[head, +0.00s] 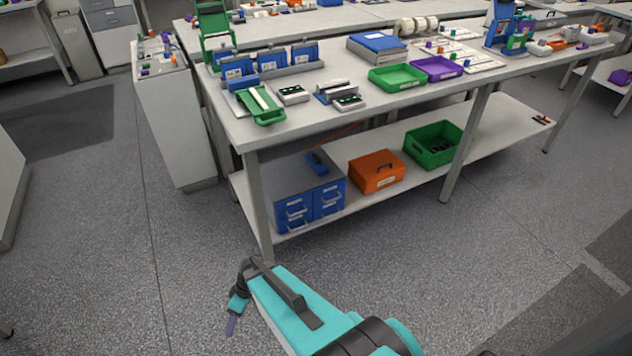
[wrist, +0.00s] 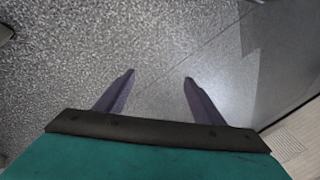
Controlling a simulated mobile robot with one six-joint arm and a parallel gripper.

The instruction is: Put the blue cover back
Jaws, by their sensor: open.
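I cannot tell for certain which blue thing is the cover. Blue units with pale labels (head: 270,61) stand in a row at the left end of the table. A flat blue piece (head: 378,42) lies on a grey box at the table's back. A small blue item (head: 317,162) lies on the blue drawer unit on the lower shelf. Small white and dark modules (head: 293,95) lie on the table in front of the blue units. My gripper (head: 233,318) hangs over the floor, in front of the table and well apart from it. In the wrist view (wrist: 160,77) its two fingers are open with nothing between them.
The table (head: 300,120) also holds a green holder (head: 262,106), a green tray (head: 397,78) and a purple tray (head: 436,69). An orange box (head: 377,171) and green bin (head: 433,144) sit on the lower shelf. A grey cabinet (head: 175,120) stands left. The floor in front is clear.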

